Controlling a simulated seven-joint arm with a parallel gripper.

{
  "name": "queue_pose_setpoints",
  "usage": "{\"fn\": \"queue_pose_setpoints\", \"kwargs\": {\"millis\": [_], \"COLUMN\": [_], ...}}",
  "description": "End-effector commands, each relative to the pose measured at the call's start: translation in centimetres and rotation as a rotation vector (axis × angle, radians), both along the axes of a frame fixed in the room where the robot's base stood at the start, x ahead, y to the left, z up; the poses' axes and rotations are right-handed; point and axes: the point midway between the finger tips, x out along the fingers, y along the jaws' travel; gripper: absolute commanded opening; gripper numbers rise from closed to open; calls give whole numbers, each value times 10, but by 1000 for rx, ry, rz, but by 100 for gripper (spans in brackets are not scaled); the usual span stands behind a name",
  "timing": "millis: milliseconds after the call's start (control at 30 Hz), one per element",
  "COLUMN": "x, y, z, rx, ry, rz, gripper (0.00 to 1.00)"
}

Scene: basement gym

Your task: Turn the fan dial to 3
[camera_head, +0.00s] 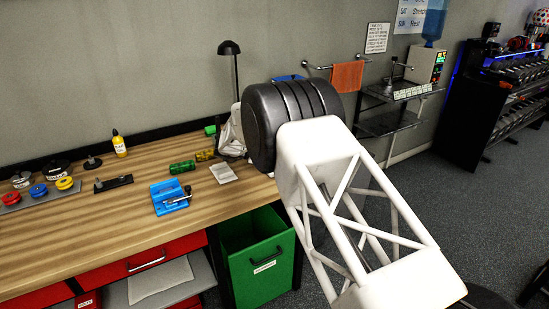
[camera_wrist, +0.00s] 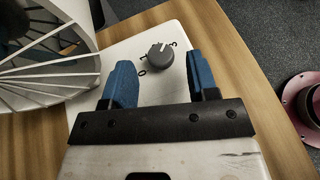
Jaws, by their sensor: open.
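The grey round fan dial (camera_wrist: 160,55) sits on the white fan base (camera_wrist: 120,52) in the wrist view. A "0" is printed beside the dial on its lower left, and small marks show on its upper right. A light pointer line on the dial seems to point to the upper right; its exact number is too small to read. The white fan cage (camera_wrist: 45,62) is at the left. My gripper (camera_wrist: 159,62) is open, with one blue finger on each side of the dial and visible gaps between. In the head view my arm hides the dial and gripper.
The wooden bench (camera_head: 95,225) holds a blue clamp-like device (camera_head: 168,197), green cylinders (camera_head: 182,167), a paper note (camera_head: 223,173) and a black lamp (camera_head: 229,48). A green bin (camera_head: 258,260) stands below the bench front. A reddish round object (camera_wrist: 300,98) lies beyond the bench edge.

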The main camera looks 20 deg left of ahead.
Motion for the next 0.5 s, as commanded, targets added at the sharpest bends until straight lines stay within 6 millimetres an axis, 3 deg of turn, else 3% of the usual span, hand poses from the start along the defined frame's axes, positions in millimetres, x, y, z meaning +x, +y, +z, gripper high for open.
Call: {"fn": "queue_pose_setpoints", "kwargs": {"millis": [300, 500], "x": [-18, -24], "y": [33, 43], "z": [16, 21], "rx": [-1, -1], "ry": [0, 0], "rz": [1, -1], "gripper": [54, 54]}}
